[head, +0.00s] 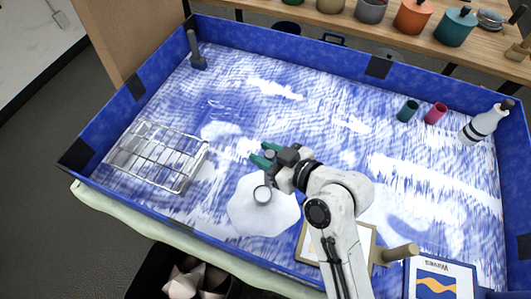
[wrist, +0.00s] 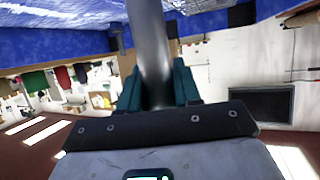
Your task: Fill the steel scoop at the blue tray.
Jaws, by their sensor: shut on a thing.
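The blue tray (head: 320,55) is large, with blue walls and a floor streaked blue and white. My gripper (head: 268,158) is above the tray's middle, its green fingers shut on a grey metal cylinder. In the wrist view this cylinder (wrist: 149,50) stands between the two green fingers (wrist: 155,95); it looks like the steel scoop's handle. In the head view a small round grey-rimmed piece (head: 262,194), apparently the scoop's cup, shows just below the gripper over a white patch (head: 270,220). Whether it touches the patch or holds anything, I cannot tell.
A wire rack (head: 158,155) lies at the tray's left. A grey upright tool (head: 195,50) stands in the back left corner. Green (head: 407,110) and pink (head: 436,113) cups and a white bottle (head: 483,123) stand at the right. A framed board (head: 308,247) lies near the front.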

